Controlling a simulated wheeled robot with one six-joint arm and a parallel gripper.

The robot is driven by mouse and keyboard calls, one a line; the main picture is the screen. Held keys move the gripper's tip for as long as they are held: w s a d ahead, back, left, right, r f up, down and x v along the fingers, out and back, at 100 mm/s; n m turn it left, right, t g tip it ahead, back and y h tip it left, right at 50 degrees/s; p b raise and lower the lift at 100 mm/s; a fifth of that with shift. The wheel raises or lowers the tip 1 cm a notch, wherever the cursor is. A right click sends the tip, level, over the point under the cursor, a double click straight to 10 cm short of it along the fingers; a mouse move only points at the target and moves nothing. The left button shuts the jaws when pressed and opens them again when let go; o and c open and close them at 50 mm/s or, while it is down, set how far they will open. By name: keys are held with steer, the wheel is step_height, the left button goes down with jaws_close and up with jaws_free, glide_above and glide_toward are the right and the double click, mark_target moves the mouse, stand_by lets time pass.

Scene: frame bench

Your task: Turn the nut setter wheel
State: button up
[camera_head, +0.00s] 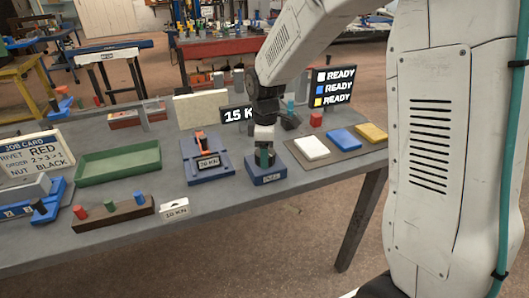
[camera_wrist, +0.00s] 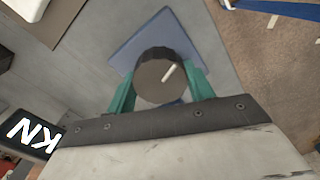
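The nut setter wheel (camera_wrist: 153,78) is a dark round knob with a pale pointer line on its top, seen in the wrist view. It stands on a blue square base (camera_wrist: 136,42), which also shows in the head view (camera_head: 267,179) near the bench's front edge. My gripper (camera_wrist: 160,84) points down over it, with one teal finger on each side of the wheel. Both fingers appear to press against its sides. In the head view my gripper (camera_head: 264,158) hides most of the wheel.
A blue fixture with a "20 KN" label (camera_head: 208,162) stands close left of the base. A "READY" display (camera_head: 333,87) stands behind. A green tray (camera_head: 118,163) and pegged block (camera_head: 112,213) are further left.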

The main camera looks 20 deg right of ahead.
steer(key=shift+m, duration=2.2)
steer(key=o, duration=1)
step_height(320, 180, up, 8)
steer(key=shift+f, duration=0.1)
